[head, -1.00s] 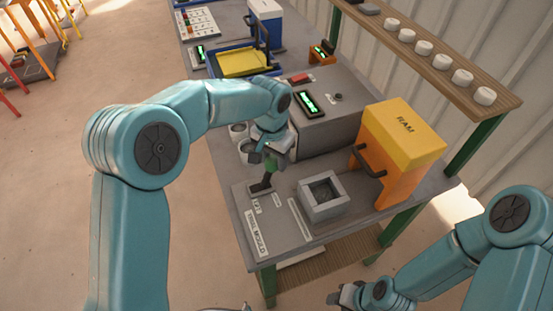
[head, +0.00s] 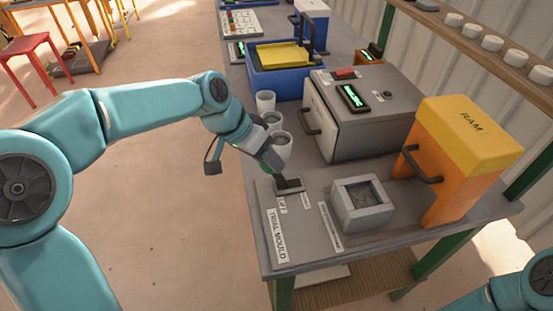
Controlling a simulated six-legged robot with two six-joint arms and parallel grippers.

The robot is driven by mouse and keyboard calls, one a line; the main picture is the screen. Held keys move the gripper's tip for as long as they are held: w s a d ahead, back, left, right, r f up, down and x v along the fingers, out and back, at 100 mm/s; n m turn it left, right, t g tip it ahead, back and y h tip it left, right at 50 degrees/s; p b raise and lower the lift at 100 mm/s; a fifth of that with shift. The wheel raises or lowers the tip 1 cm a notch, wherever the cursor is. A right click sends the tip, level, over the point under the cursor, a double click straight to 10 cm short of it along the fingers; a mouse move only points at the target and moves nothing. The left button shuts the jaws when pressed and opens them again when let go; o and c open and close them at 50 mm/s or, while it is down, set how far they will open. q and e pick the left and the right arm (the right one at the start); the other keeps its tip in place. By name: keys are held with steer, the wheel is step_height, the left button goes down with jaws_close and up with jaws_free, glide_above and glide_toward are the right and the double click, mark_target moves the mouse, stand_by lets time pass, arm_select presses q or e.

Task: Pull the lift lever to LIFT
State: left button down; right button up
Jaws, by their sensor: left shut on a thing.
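The lift lever (head: 287,182) is a short dark lever on a small plate at the near left of the bench. Its upper part is mostly hidden by my left gripper (head: 276,165), which is shut on it from above and left. A trace of green shows beside the fingers. A small white LIFT label (head: 282,205) lies at the near left of the lever plate, with another small label to its right. The exact tilt of the lever is hard to tell. My right gripper is out of the picture; only part of my right arm shows at the lower right.
An open grey mould (head: 362,203) stands right of the lever, beside the orange and yellow RAM press (head: 465,140). A grey box with a green display (head: 367,105) stands behind. White cups (head: 282,146) stand close behind my left gripper. A TRIAL MOULD label (head: 278,237) lies in front.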

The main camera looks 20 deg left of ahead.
arm_select(q)
steer(key=shift+s+a+f, duration=0.2)
steer(key=shift+s+f, duration=0.1)
steer(key=c, duration=0.8)
jaws_free()
steer(key=shift+o, duration=1.1)
steer(key=shift+s+a, duration=0.1)
steer(key=shift+a, duration=0.1)
steer(key=shift+a+r, duration=0.1)
steer(key=shift+w+d, duration=0.2)
steer(key=shift+d, duration=0.05)
steer(key=shift+a+r, duration=0.1)
steer(key=shift+r, duration=0.2)
steer(key=p+v, duration=0.1)
steer(key=v, duration=1.5)
steer(key=shift+s+a+f, duration=0.15)
